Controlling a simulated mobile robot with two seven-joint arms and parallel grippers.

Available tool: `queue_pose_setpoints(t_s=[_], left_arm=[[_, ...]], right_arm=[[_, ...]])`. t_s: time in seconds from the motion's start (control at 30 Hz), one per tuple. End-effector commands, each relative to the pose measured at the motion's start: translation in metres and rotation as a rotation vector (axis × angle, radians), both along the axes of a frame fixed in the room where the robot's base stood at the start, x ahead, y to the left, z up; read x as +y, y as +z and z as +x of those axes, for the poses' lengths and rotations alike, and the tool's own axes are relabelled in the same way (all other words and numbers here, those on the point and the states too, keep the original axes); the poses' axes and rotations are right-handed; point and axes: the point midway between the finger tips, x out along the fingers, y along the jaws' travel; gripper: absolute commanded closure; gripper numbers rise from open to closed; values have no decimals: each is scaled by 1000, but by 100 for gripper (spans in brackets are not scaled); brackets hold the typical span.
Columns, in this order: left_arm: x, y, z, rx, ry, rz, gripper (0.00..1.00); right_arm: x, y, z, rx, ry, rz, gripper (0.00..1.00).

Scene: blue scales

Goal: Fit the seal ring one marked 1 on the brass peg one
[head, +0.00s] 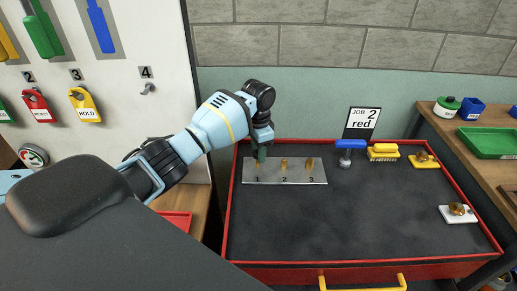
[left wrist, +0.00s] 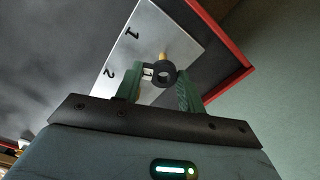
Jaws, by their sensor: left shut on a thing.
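My left gripper (head: 262,155) points down at the left end of a metal plate (head: 315,178) and hides the spot above number 1. In the left wrist view its green fingers (left wrist: 158,88) are shut on a black seal ring (left wrist: 155,80) with a small pale tag (left wrist: 147,71). Brass peg one (left wrist: 163,53) shows just past the ring's edge, near the printed 1. I cannot tell the ring's height over the peg. Two more brass pegs stand at 2 (head: 284,165) and 3 (head: 310,164). My right gripper is not in view.
The plate lies in a red-rimmed dark tray (head: 360,225). A blue-handled stamp (head: 346,152), a yellow brush (head: 383,152) and brass parts on yellow (head: 423,160) and white (head: 458,212) bases stand to the right. A sign (head: 362,122) reads "JOB 2 red". The tray's front middle is clear.

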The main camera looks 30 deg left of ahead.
Motion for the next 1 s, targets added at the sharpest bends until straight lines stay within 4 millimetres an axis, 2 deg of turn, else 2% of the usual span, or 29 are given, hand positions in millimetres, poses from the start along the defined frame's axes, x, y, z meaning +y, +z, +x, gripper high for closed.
queue_pose_setpoints(t_s=[1.0], left_arm=[[0, 0, -1, 0, 0, 0, 82]], right_arm=[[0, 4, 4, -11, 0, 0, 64]])
